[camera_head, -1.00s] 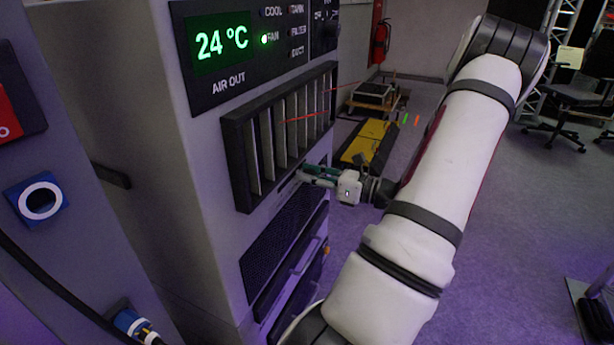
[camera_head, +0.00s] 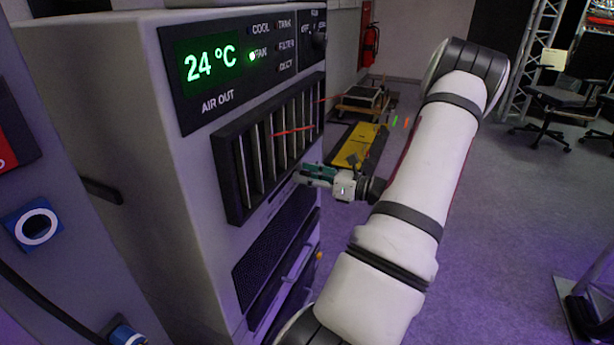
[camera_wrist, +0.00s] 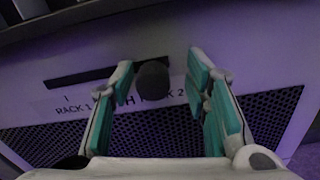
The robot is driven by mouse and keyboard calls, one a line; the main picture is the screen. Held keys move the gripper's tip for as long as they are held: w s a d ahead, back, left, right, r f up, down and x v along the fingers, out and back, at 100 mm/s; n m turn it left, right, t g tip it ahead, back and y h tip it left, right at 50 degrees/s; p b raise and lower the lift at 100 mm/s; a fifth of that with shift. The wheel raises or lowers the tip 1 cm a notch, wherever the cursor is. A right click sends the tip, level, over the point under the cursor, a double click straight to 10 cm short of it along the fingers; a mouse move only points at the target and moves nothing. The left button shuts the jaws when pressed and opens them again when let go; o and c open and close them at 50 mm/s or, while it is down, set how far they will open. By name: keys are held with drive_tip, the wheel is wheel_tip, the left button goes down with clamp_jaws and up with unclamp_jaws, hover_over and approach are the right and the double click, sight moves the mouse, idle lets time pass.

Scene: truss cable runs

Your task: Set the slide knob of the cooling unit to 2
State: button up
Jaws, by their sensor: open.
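The cooling unit (camera_head: 130,110) is a tall grey cabinet at the left of the head view, with a lit 24 °C display. The slide knob (camera_wrist: 152,80) is a dark round knob at a dark horizontal slot (camera_wrist: 82,77) in the wrist view. My gripper (camera_wrist: 161,68) is open, with one teal-padded finger on each side of the knob in that view. I cannot tell whether either finger touches it. In the head view my gripper (camera_head: 317,177) is beside the cabinet front, below the vent; the knob is hidden there.
The slatted vent (camera_head: 228,180) is above the slot and a perforated grille (camera_wrist: 262,108) is below it. Labels RACK 1 and RACK 2 sit under the slot, partly covered. A low cart (camera_head: 365,103) stands behind. Floor (camera_head: 490,215) to the right is mostly clear.

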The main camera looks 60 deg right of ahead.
drive_tip(key=shift+s, duration=0.15)
drive_tip(key=s, duration=1.1)
drive_tip(key=shift+s+d, duration=0.35)
drive_tip(key=shift+d, duration=0.1)
